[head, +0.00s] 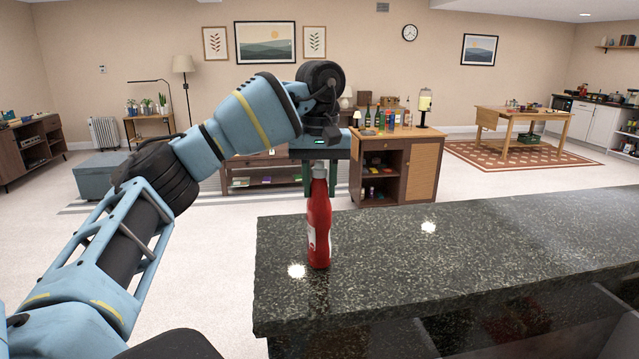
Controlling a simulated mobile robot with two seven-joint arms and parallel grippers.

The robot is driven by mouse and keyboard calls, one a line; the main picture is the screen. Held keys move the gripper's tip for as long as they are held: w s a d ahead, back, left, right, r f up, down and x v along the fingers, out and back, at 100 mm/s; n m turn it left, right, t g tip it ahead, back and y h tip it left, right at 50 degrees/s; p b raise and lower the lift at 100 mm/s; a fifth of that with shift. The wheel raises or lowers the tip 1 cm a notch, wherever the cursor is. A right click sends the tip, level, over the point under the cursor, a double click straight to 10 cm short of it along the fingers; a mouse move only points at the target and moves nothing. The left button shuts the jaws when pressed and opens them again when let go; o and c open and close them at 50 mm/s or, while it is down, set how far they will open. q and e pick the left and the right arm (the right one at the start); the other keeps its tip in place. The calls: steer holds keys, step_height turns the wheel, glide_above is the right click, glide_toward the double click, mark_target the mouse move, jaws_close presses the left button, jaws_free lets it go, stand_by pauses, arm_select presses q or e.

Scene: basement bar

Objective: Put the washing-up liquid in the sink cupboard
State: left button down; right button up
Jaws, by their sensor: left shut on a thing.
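The washing-up liquid is a red bottle (319,225) with a pale cap and a partly visible white label. It is upright at the left end of the dark stone counter (450,240). My left gripper (319,172) comes down from above and is shut on the bottle's top, one finger on each side. I cannot tell whether the bottle's base touches the counter or is just above it. My right gripper is not in view. White cupboards (598,128) stand at the far right back; I cannot tell whether a sink is there.
A wooden cabinet (425,160) with several bottles on top stands beyond the counter. A wooden table (540,118) stands on a red rug (487,156) farther back. The counter right of the bottle is bare. Pale floor to the left is open.

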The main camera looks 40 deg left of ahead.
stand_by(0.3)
arm_select(q)
steer(key=c, duration=1)
jaws_free()
steer(key=shift+r, duration=6.05)
steer(key=shift+d, duration=0.1)
